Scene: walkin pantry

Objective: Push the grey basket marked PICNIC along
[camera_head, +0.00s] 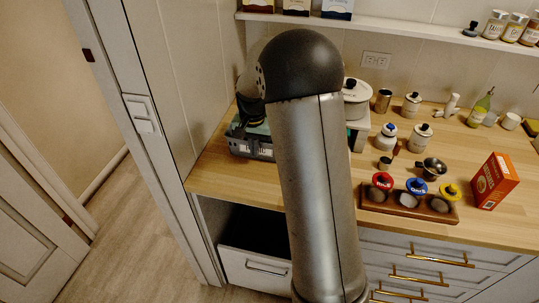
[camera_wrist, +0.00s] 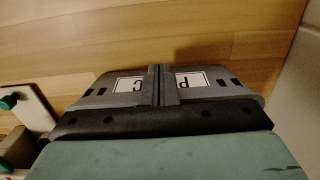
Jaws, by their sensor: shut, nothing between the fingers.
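The grey basket (camera_wrist: 215,88) shows in the wrist view upside down, its labelled wall with slots toward the bare counter. Its white label shows only a P at one end and a C at the other; the middle is covered. My gripper (camera_wrist: 159,72) is shut and empty, a dark upright bar in front of the label's middle. I cannot tell whether it touches the wall. A teal surface (camera_wrist: 165,157) fills the bottom of this view. In the head view the basket (camera_head: 240,147) stands at the counter's left end, partly hidden by my arm.
The wooden counter (camera_head: 221,178) is bare in front of the basket. A white pot (camera_head: 356,98) stands right of my arm. Several jars and a wooden rack (camera_head: 405,203) with coloured lids are farther right, with an orange box (camera_head: 494,181). A wall (camera_head: 178,70) borders the left.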

